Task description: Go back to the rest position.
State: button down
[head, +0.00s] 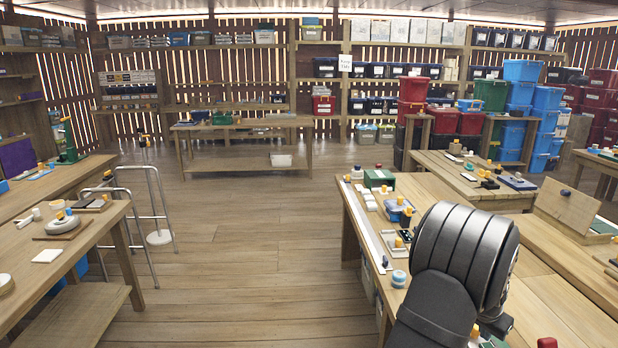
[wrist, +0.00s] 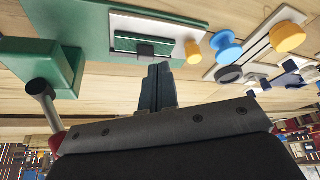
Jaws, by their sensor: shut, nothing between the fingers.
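My gripper (wrist: 158,70) shows in the wrist view, with its two dark fingers pressed together and nothing between them. It is over a wooden table, apart from the things there as far as I can tell. Close beyond the fingertips is a white plate (wrist: 125,20) with a dark green piece (wrist: 138,43) and a black block on it. In the head view my dark arm rises over the right-hand table (head: 560,290).
In the wrist view a green block (wrist: 40,62) stands left, and yellow (wrist: 193,52) and blue (wrist: 227,45) knobs stand right. In the head view small parts line the table's left edge near a green box (head: 379,178). Open floor (head: 250,240) lies left, before another workbench (head: 95,240).

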jog(key=r, duration=0.1)
jog(key=s+d+r, duration=0.1)
jog(key=shift+s+r+m, duration=0.1)
jog(key=shift+r+m, duration=0.2)
jog(key=c, duration=0.9)
grip_release()
jog(key=o, duration=0.4)
jog(key=shift+d+r+m, duration=0.2)
jog(key=shift+r+m, duration=0.1)
jog(key=o, duration=0.5)
jog(key=d+r+m+t+h, duration=0.1)
jog(key=d+r+m, duration=0.3)
jog(key=r, duration=0.2)
jog(key=shift+d+r+t, duration=0.3)
jog(key=shift+d+t, duration=0.1)
jog(key=s+r+y, duration=0.5)
jog(key=s+r, duration=0.5)
jog(key=s, duration=0.1)
jog(key=shift+m, duration=0.4)
jog(key=x, duration=0.9)
jog(key=shift+w+d+f, duration=0.1)
jog(key=shift+d+f, duration=0.15)
jog(key=shift+f, duration=0.15)
